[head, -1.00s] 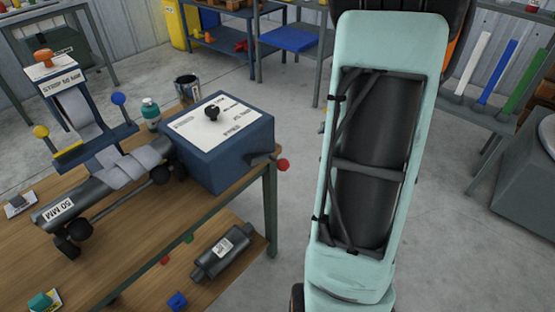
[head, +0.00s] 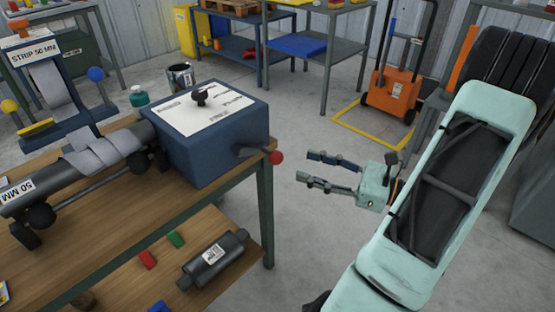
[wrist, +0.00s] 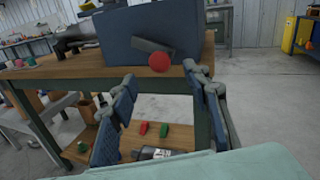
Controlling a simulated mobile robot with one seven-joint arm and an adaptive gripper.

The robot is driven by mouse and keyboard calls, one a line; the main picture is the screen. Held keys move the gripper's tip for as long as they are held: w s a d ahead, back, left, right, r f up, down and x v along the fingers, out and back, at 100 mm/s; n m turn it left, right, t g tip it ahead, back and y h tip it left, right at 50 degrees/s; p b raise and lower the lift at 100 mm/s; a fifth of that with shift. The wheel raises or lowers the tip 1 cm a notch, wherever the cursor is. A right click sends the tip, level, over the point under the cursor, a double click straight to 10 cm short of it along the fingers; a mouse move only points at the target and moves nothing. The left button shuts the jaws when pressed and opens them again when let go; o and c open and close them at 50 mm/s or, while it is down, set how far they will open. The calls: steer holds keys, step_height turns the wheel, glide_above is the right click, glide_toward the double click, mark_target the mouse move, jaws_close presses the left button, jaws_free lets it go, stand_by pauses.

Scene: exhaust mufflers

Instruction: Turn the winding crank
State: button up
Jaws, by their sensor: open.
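The winding crank shows as a short dark arm with a red ball knob (head: 276,158) on the right side of a blue winding box (head: 215,150). In the wrist view the red knob (wrist: 159,62) is ahead of my gripper, a little above the gap between the fingers. My gripper (head: 303,167) is open and empty, to the right of the knob and apart from it. Its fingers (wrist: 160,85) point at the box. A dark muffler pipe (head: 30,193) marked 50 MM, wrapped with a grey strip (head: 105,155), lies left of the box.
The wooden table (head: 130,240) has a lower shelf with a labelled muffler (head: 213,258) and coloured blocks. A strip dispenser (head: 45,85) stands at the back left. An orange cart (head: 392,92) stands behind. Open floor lies around my gripper.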

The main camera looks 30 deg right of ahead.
mark_target(276, 156)
steer(key=b+x, duration=0.2)
steer(key=x, duration=0.7)
steer(key=shift+w+a, duration=0.15)
steer(key=shift+a, duration=0.1)
jaws_close()
